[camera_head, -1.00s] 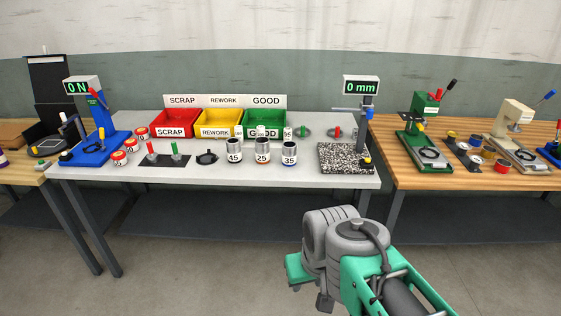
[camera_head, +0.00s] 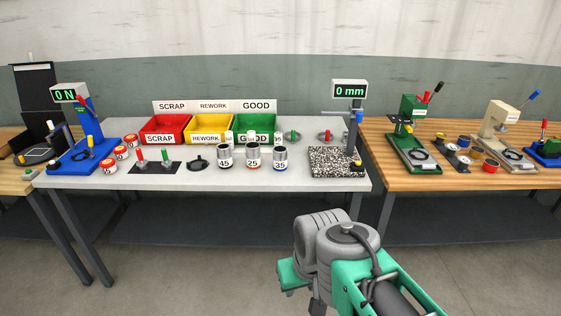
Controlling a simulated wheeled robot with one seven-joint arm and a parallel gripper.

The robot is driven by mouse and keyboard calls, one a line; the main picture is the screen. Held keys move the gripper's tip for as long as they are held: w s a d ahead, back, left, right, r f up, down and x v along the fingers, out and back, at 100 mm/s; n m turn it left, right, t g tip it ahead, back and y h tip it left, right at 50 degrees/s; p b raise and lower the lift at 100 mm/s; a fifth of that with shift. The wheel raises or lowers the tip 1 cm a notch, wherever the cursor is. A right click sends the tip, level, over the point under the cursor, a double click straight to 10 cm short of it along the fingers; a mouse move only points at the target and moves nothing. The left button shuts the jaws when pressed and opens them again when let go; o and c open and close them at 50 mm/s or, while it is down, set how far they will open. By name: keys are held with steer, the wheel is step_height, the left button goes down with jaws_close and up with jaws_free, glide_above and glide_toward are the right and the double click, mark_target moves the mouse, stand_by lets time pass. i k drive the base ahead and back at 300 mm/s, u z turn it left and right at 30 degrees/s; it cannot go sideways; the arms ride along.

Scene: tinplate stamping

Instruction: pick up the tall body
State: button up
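Three open-topped metal cans stand upright in a row near the front of the grey table: a left can (camera_head: 225,156), a middle can (camera_head: 253,156) marked 25, and a right can (camera_head: 280,160) with a blue lower edge. They look about equally tall; I cannot tell which one is the tall body. Smaller pale cylinders (camera_head: 228,138) stand just behind them, partly hidden. My arm is at the bottom, in front of the table and well apart from the cans. Its fingers do not show.
Red (camera_head: 164,128), yellow (camera_head: 208,127) and green (camera_head: 254,127) bins stand behind the cans. A blue press (camera_head: 84,145) is at left, with red-marked cans (camera_head: 109,166) beside it. A speckled plate (camera_head: 330,162) with a gauge post is at right. The front right tabletop is clear.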

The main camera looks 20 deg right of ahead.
mark_target(280, 158)
steer(key=z, duration=1.35)
steer(key=i, duration=1.75)
steer(key=u, duration=4.15)
